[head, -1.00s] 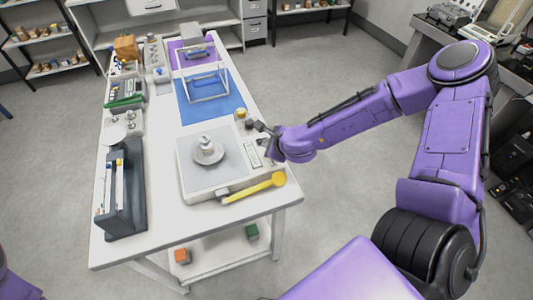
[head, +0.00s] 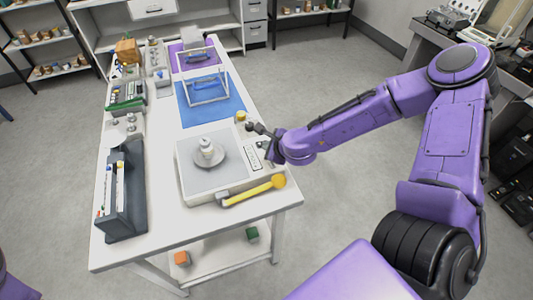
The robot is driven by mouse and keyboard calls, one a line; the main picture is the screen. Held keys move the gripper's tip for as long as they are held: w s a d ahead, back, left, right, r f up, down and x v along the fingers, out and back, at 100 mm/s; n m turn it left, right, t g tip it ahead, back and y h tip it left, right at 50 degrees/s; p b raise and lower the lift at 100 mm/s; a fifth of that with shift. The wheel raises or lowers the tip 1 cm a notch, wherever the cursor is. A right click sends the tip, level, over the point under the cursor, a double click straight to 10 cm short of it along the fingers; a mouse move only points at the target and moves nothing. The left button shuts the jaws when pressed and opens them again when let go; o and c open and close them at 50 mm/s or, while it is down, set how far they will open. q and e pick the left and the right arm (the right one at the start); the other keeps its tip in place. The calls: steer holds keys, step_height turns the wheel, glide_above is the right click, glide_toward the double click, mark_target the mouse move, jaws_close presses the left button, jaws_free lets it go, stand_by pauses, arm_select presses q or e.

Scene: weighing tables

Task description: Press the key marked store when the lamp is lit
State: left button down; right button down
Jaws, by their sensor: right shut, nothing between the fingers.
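A white scale (head: 184,187) with a grey top stands on the near part of the white table. A small jar-like weight (head: 206,147) stands on its round pan (head: 220,160). A key panel (head: 253,156) runs along the scale's right side; its markings are too small to read, so I cannot pick out the store key. I cannot make out a lit lamp. My right gripper (head: 258,135) is shut and empty by the far right corner of the scale, close to the panel; contact cannot be told. My left gripper is out of view.
A yellow-ended tool (head: 255,190) lies along the scale's near edge. A dark rack (head: 123,205) stands at the left. A blue mat (head: 225,112) with a clear frame lies behind the scale. Bare table shows at the front.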

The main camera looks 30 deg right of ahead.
stand_by(0.8)
steer(key=shift+f+b, duration=0.4)
steer(key=shift+f, duration=0.05)
steer(key=shift+f+b, duration=0.35)
steer(key=shift+f, duration=0.05)
stand_by(0.4)
steer(key=shift+r, duration=0.15)
steer(key=shift+r+p, duration=0.7)
steer(key=shift+p, duration=0.1)
step_height(320, 180, up, 5)
steer(key=p, duration=0.5)
steer(key=shift+r, duration=0.1)
